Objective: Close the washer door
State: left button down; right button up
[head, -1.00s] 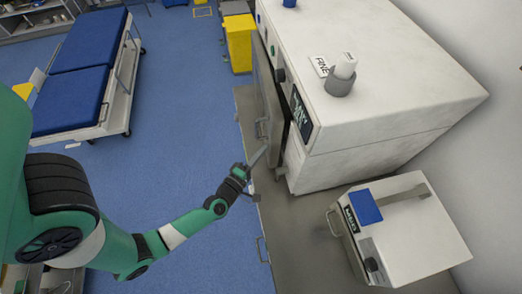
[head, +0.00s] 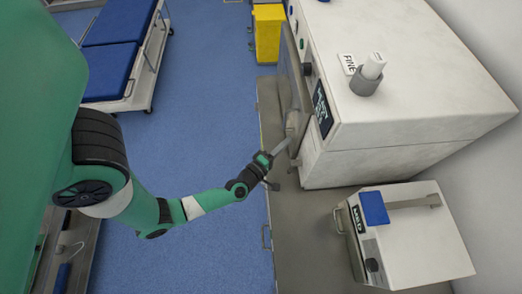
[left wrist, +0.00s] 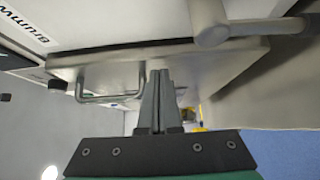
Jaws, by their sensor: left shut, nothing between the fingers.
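The washer (head: 420,80) is a large white box-shaped machine on the counter at the right of the head view. In the left wrist view the fingertips (left wrist: 160,72) meet or nearly meet the panel. My right gripper is not in view.
A smaller white machine (head: 425,240) with a blue item on top stands on the steel counter (head: 310,230) near my arm. A bottle in a grey holder (head: 365,82) sits on the washer. A yellow bin (head: 268,35) stands behind. Blue floor (head: 210,110) is open at left.

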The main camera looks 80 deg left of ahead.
pick_arm(q)
jog(key=s+a+p+v, duration=0.1)
jog(key=v, duration=1.1)
